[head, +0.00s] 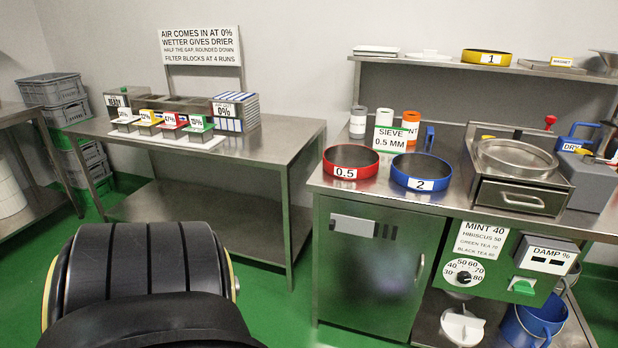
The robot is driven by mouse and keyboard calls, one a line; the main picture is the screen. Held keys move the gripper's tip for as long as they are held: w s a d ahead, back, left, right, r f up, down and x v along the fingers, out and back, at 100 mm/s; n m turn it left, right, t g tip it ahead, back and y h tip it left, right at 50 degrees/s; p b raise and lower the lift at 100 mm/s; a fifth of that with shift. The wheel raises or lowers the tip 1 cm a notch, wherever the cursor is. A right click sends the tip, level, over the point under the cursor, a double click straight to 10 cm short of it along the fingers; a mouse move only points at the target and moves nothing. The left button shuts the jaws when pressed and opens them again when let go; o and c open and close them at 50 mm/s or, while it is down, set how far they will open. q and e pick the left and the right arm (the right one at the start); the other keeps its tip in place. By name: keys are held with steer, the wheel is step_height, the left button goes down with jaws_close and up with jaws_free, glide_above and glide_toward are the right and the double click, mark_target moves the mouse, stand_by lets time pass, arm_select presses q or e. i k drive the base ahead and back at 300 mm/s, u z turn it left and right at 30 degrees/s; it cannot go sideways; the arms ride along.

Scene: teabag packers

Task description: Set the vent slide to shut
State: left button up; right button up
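The vent slide appears to be the pale grey plate (352,226) on the front of the steel cabinet (370,280). Several dark vent slots (386,231) show uncovered just right of the plate. Whether more slots lie behind the plate is hidden. Neither of my grippers is in view, so nothing shows at the slide. A large black rounded part, which looks like mine, fills the lower left of the head view.
The cabinet has a vertical handle (419,268) at its right edge. A dial panel (480,262) is to the right. Green floor (275,305) is clear left of the cabinet.

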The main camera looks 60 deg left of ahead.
mark_target(342, 223)
steer(key=k, duration=0.3)
steer(key=u, duration=1)
